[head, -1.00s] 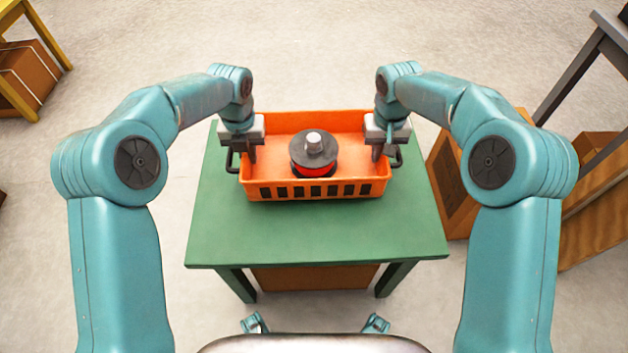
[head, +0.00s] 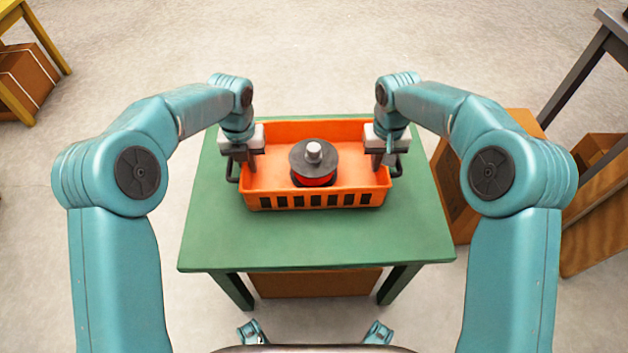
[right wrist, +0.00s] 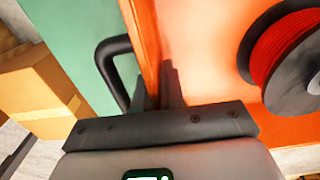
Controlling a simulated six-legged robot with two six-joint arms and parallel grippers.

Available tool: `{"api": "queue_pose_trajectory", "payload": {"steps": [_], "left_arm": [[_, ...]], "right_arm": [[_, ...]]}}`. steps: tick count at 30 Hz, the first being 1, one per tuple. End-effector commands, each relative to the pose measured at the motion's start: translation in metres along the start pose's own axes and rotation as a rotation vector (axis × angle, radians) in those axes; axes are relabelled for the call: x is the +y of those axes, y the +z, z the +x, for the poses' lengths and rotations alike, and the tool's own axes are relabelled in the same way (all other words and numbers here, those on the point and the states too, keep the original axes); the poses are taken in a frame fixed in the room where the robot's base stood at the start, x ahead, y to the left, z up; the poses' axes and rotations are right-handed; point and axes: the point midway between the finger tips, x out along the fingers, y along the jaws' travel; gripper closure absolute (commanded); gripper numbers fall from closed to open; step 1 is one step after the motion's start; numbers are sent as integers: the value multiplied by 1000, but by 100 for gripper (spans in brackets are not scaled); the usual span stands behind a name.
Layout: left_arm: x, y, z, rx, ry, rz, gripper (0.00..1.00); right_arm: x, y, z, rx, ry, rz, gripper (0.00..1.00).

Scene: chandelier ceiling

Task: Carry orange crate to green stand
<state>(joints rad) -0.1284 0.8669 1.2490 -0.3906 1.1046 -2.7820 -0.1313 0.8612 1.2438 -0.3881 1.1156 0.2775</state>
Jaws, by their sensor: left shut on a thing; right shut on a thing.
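The orange crate (head: 275,201) is over the middle of the green stand (head: 310,242) in the head view. I cannot tell whether its bottom touches the top. A dark spool with red winding (head: 314,160) is inside the crate. In the right wrist view the black handle (right wrist: 109,60) shows beside the orange crate wall (right wrist: 190,35); the fingertips are partly hidden.
Cardboard boxes (head: 455,195) stand right of the stand, near a dark-legged table (head: 575,75). A yellow table (head: 42,38) with a box under it is at the far left. The floor left of and behind the stand is clear.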

Motion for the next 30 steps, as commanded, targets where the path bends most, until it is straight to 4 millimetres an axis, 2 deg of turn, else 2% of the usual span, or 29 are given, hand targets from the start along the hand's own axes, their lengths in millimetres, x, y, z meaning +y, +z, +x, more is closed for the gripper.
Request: {"api": "queue_pose_trajectory", "payload": {"steps": [3, 4, 6, 14, 19, 23, 30], "left_arm": [[0, 0, 12, -2, -1, 0, 100], [0, 0, 8, -1, 0, 0, 81], [0, 0, 7, 0, 0, 0, 66], [0, 0, 7, 0, 0, 0, 66], [0, 0, -3, -1, 0, -1, 66], [0, 0, -20, -1, 1, -1, 66], [0, 0, -67, -1, 0, 0, 66]], "right_arm": [[0, 0, 12, 2, 0, 0, 100], [0, 0, 8, 1, 0, 0, 81], [0, 0, 8, 0, 0, 0, 66], [0, 0, 7, 0, 0, 0, 66], [0, 0, -3, 1, 1, 0, 66], [0, 0, -20, 1, 1, 1, 66], [0, 0, -67, 1, 0, 0, 66]]}}
